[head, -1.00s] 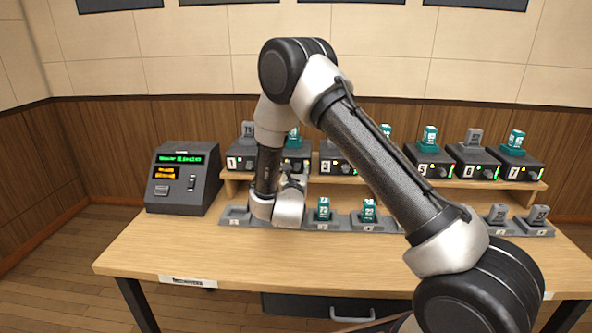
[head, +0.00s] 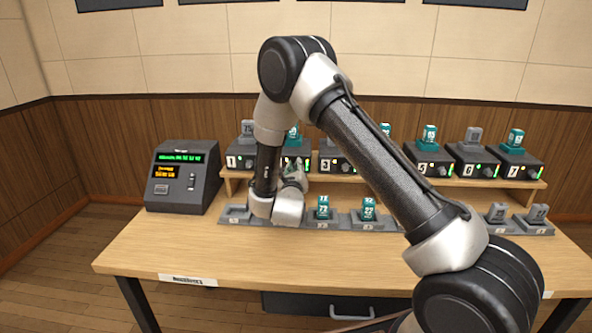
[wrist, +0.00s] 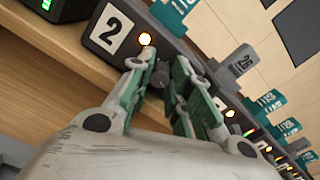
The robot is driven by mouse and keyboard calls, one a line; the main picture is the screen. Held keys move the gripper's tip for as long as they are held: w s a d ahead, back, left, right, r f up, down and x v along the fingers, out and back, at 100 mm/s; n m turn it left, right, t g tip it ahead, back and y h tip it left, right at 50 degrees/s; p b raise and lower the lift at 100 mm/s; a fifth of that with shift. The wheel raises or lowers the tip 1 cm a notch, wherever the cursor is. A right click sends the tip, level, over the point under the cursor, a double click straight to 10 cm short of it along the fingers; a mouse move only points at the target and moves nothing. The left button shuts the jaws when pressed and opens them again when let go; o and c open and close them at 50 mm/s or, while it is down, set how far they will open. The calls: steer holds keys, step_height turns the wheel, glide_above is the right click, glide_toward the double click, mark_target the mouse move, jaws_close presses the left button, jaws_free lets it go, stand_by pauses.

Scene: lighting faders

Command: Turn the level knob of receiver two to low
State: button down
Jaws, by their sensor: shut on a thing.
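Receiver two (head: 297,152) is a dark box on the raised shelf, partly hidden behind my arm in the head view. A teal pack (wrist: 172,10) stands on the receiver.
Other numbered receivers flank it, including receiver one (head: 241,155) and receiver three (head: 335,158). A row of grey charging cradles (head: 234,215) lies below the shelf, some with teal packs. A console with a lit display (head: 183,178) stands left. The front tabletop is clear.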

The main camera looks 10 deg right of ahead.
steer(key=c, duration=1.3)
jaws_free()
